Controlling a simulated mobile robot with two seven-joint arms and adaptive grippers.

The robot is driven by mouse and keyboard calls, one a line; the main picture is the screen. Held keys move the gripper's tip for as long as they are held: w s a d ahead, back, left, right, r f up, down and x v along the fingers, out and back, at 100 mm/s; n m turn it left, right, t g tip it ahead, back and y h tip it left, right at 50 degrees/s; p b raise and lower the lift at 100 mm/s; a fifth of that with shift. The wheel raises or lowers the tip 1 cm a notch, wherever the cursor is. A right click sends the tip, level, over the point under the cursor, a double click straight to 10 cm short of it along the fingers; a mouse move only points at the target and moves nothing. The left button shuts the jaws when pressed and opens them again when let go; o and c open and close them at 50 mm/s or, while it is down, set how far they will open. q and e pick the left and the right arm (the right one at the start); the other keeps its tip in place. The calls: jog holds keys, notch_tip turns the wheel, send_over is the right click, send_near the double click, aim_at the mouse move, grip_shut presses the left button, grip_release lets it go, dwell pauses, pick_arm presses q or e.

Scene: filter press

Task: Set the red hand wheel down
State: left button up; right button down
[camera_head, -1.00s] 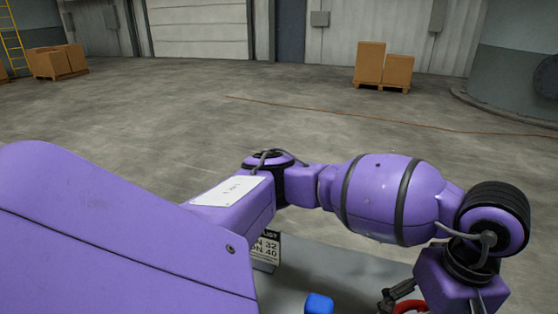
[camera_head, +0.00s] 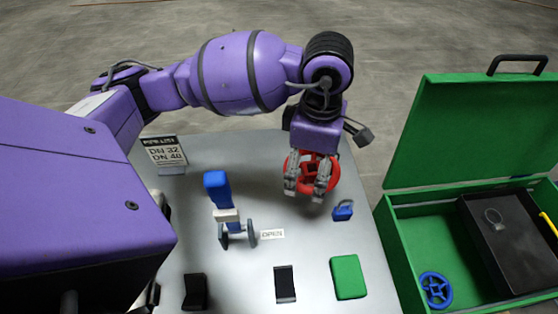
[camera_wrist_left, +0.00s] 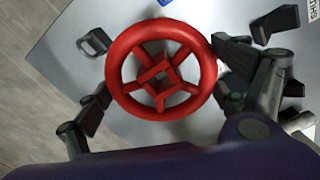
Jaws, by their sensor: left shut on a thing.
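The red hand wheel (camera_head: 333,167) is in my left gripper (camera_head: 310,188), at the far right part of the grey table (camera_head: 240,285). The gripper points down and its fingers are shut on the wheel's rim. In the left wrist view the whole wheel (camera_wrist_left: 117,72) shows, with its spokes and square hub, between the gripper's fingers (camera_wrist_left: 163,85). The wheel looks to be above the table top; I cannot tell how large the gap is. My right gripper is not in view.
A blue padlock (camera_head: 343,211) sits just right of and nearer than the wheel. A blue-handled valve (camera_head: 217,188) stands left, by an OPEN label (camera_head: 272,235). Black blocks (camera_head: 285,284) and a green block (camera_head: 348,277) lie nearer. Right is an open green toolbox (camera_head: 405,235) holding a blue wheel (camera_head: 436,290).

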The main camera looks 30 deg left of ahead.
pick_arm(q)
send_over(284, 179)
jog(key=f, duration=0.6)
jog(key=shift+d+f, duration=0.25)
jog(key=shift+f, duration=0.05)
jog(key=shift+a+f+p, duration=0.15)
jog(key=shift+f, duration=0.8)
jog(key=shift+a+f+p, duration=0.1)
jog(key=shift+f+p, duration=0.05)
jog(key=shift+f, duration=0.75)
jog(key=shift+f, duration=0.25)
jog(key=o, duration=1.2)
notch_tip(284, 179, up, 12)
jog(key=shift+r, duration=0.25)
